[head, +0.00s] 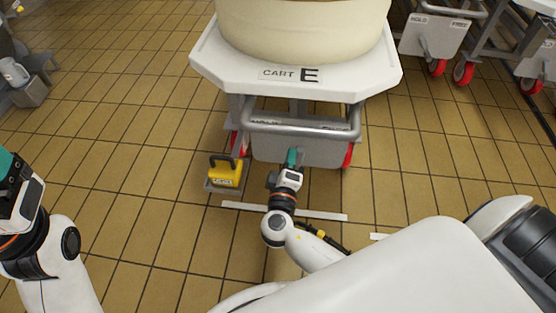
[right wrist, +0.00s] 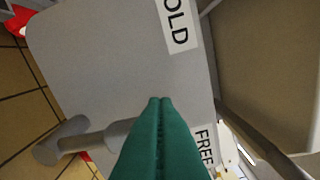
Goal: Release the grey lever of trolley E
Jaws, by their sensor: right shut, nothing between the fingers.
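Trolley E (head: 297,82) stands ahead of me with a white octagonal top lettered "CART E" and a grey plate (head: 268,147) below its push bar. In the right wrist view the plate (right wrist: 95,60) carries "HOLD" at the top, partly cut off, and "FREE" at the lower right. The grey lever (right wrist: 85,142) sticks out to the left with a knobbed end; its inner part is behind my fingers. My right gripper (head: 292,156), with teal fingers (right wrist: 160,102), is shut and empty in front of the plate; contact cannot be told. My left gripper (head: 8,165) is cut by the left edge.
A yellow block (head: 225,174) with a dark handle sits on the floor left of my right gripper. Other trolleys with red wheels (head: 463,73) stand at the back right. White strips (head: 315,214) mark the tiled floor. A large cream vat (head: 300,28) rests on trolley E.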

